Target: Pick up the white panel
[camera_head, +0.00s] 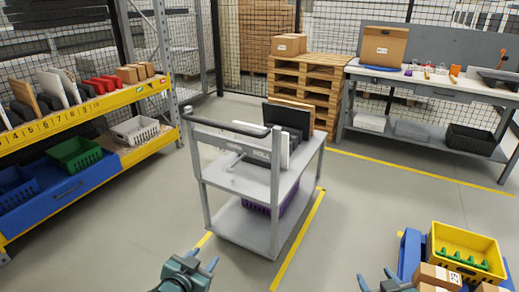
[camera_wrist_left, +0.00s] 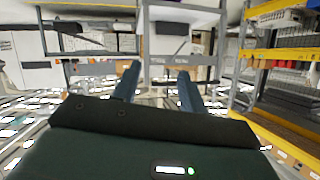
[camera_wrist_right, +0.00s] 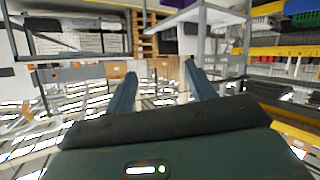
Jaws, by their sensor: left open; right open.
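A white panel (camera_head: 284,151) stands upright on the top deck of the grey cart (camera_head: 306,165), partly hidden by the cart's frame and beside a black panel (camera_head: 288,118). Other white panels (camera_head: 52,88) lean in slots on the yellow shelf at left. My left gripper (camera_head: 201,261) is open and empty at the bottom of the head view, well short of the cart. My right gripper (camera_head: 376,277) is open and empty at the bottom right, left of the blue-edged stand. Both wrist views show spread fingers with nothing between them.
A purple crate (camera_head: 262,203) sits on the cart's lower deck. A yellow bin (camera_head: 466,253) and cardboard boxes (camera_head: 437,277) are close at right. A workbench (camera_head: 430,88) and pallets (camera_head: 304,85) stand behind. Floor between me and the cart is clear.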

